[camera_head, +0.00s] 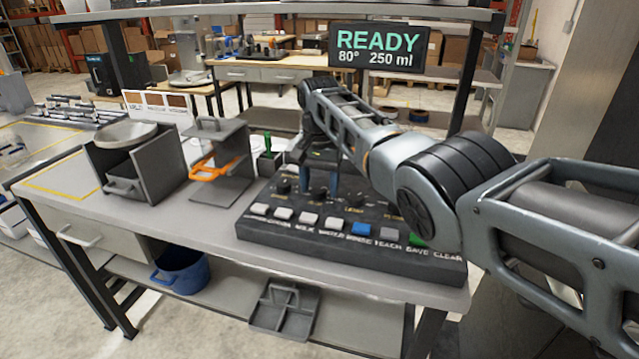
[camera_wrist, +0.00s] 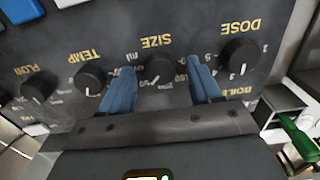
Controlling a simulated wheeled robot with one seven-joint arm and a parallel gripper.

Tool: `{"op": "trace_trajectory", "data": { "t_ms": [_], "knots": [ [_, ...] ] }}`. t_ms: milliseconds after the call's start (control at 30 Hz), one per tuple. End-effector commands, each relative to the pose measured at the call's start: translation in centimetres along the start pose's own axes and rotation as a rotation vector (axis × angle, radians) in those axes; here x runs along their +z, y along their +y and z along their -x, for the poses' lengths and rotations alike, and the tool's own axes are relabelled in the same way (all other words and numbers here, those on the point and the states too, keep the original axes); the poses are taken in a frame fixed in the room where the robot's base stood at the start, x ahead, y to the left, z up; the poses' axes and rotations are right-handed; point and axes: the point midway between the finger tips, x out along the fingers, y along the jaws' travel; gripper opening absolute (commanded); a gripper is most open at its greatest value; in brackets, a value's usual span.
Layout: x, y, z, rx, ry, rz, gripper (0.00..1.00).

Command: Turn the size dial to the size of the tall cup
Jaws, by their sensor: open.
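The black size dial (camera_wrist: 158,66) is on the dark control panel, under the SIZE label, between the TEMP dial (camera_wrist: 90,78) and the DOSE dial (camera_wrist: 240,55). The wrist view shows the labels upside down. My gripper (camera_wrist: 161,72) is open, with one blue finger on each side of the size dial; I cannot tell whether they touch it. In the head view my gripper (camera_head: 322,178) is over the back part of the control panel (camera_head: 300,240). The display (camera_head: 379,52) reads READY, 80°, 250 ml. I cannot make out a tall cup in either view.
Several push buttons, including a blue one (camera_head: 361,230), line the panel's front. An orange-handled grey stand (camera_head: 232,160) and a grey bin-like holder (camera_head: 140,165) stand left of it. A blue pot (camera_head: 180,272) is on the lower shelf.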

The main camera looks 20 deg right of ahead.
Motion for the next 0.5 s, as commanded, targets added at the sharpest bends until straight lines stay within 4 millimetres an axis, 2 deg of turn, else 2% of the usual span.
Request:
{"op": "trace_trajectory", "data": {
  "t_ms": [300,500],
  "knots": [
    [-0.01,-0.03,-0.32,-0.001,0.001,0.0,0.63],
    [-0.01,-0.03,-0.31,-0.001,0.001,0.0,0.44]
  ]
}}
